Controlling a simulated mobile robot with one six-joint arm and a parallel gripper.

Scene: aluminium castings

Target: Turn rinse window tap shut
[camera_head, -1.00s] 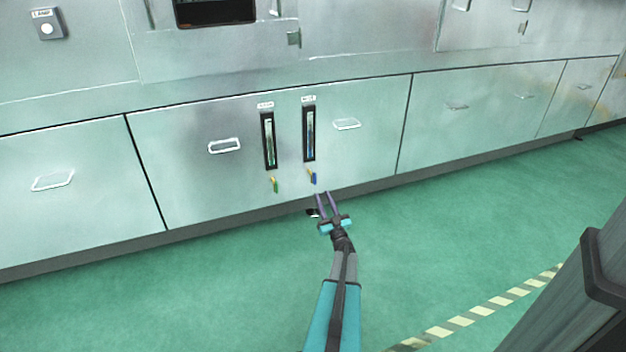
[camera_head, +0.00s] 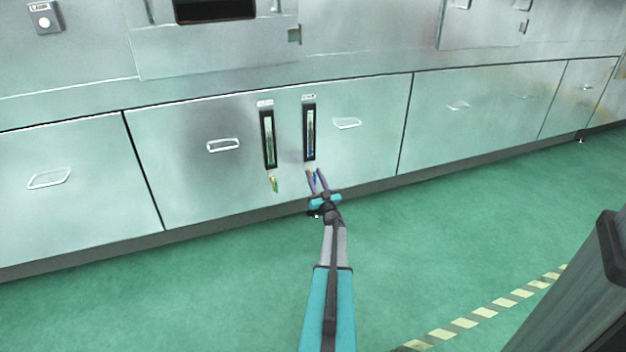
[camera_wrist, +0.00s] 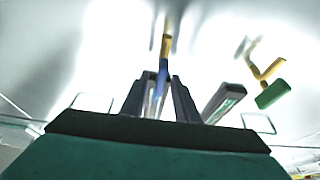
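Two sight windows are set in the steel cabinet front, a left one (camera_head: 269,139) and a right one (camera_head: 309,132). Their labels are too small to read surely. Below the left window is a brass tap with a green handle (camera_head: 275,185); below the right is one with a blue handle (camera_head: 314,177). My gripper (camera_head: 315,171) is at the blue-handled tap, its two fingers open on either side of the handle. In the wrist view the blue handle (camera_wrist: 161,78) lies between my fingers (camera_wrist: 159,90); I cannot tell if they touch it. The green handle (camera_wrist: 272,94) is to the right there.
Drawer handles flank the windows, one on the left (camera_head: 223,145) and one on the right (camera_head: 347,123). A dark plinth (camera_head: 235,219) runs under the cabinets. The green floor (camera_head: 440,240) in front is clear, with a striped line (camera_head: 490,307) at lower right.

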